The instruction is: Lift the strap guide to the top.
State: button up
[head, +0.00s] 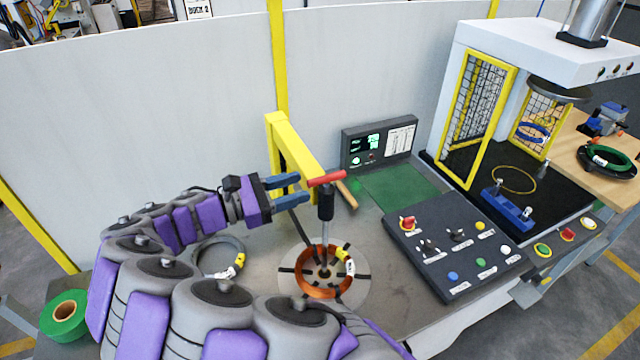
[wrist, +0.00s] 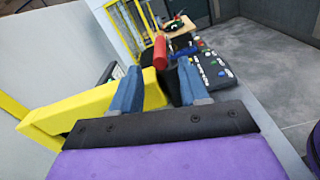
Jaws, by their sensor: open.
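A tool with a red crossbar handle (head: 327,179) and a black body (head: 326,206) stands upright at the yellow post; I take it to be the strap guide. Its thin rod runs down to the middle of a copper coil (head: 322,284) on a round plate. My gripper (head: 292,189) is open and empty, just left of the red handle and apart from it. In the wrist view, the red handle (wrist: 160,52) shows beyond and between the two blue fingers of my gripper (wrist: 159,76).
A yellow bracket (head: 293,152) stands behind the handle, close to my gripper. A button panel (head: 455,240) lies to the right, and a grey ring (head: 221,257) lies left of the coil. A caged press (head: 520,110) stands at the far right.

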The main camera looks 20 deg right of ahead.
aim_at(321, 177)
jog(key=d+b, duration=0.1)
jog(key=d, duration=0.5)
jog(key=shift+d, duration=0.3)
jog(key=shift+c, duration=0.2)
grip_shut()
